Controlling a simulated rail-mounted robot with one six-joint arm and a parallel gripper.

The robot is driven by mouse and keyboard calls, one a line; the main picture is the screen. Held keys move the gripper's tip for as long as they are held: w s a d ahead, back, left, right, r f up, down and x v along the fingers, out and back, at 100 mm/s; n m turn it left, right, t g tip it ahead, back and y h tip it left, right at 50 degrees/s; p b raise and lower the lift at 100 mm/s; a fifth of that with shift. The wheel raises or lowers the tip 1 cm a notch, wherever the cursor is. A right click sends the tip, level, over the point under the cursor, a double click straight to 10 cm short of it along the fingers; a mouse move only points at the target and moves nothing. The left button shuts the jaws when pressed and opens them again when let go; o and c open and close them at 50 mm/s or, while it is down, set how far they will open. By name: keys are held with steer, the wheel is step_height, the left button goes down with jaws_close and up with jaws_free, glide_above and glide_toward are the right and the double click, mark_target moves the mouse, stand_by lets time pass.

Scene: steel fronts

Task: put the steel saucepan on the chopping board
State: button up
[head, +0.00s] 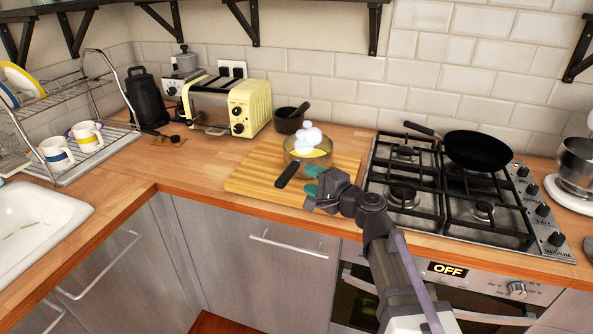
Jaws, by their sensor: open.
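The steel saucepan (295,156) sits on the wooden chopping board (249,185), toward its back right part. Its black handle (288,170) points to the lower left, toward the board's front. Something yellow shows inside the pan, and white rounded shapes rise above its rim; I cannot tell what they are. My gripper (311,180) is just right of the handle and in front of the pan. Its teal fingertips are spread apart, with nothing seen between them. I cannot tell whether a fingertip touches the pan.
The gas hob (404,193) with a black frying pan (478,151) is to the right. A small dark pot (288,124) stands behind the board. A cream toaster (249,107), a dish rack (105,140) and a sink (30,225) are to the left. The counter left of the board is clear.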

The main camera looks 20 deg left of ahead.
steer(key=v, duration=0.4)
steer(key=shift+s+d, duration=0.1)
steer(key=shift+d, duration=0.05)
steer(key=s+d+f+n+g+h, duration=0.3)
steer(key=s+d+f+h, duration=0.1)
steer(key=d+f, duration=0.3)
steer(key=s+d+f+n+g+h, duration=0.35)
steer(key=d+f+h, duration=0.2)
steer(key=d, duration=0.25)
steer(key=s+d+f+g+h, duration=0.1)
steer(key=s+d+f+h, duration=0.15)
steer(key=d, duration=0.35)
steer(key=s+d+f+g+h, duration=0.1)
steer(key=s+d+g+h, duration=0.1)
steer(key=s+d+h, duration=0.3)
steer(key=r+p, duration=0.1)
steer(key=w+r+y+p, duration=0.1)
steer(key=r+p, duration=0.1)
steer(key=d+r+n+y+p, duration=0.1)
steer(key=r+p, duration=0.1)
steer(key=shift+w+r+t, duration=0.1)
steer(key=shift+w+t, duration=0.15)
steer(key=shift+w, duration=0.05)
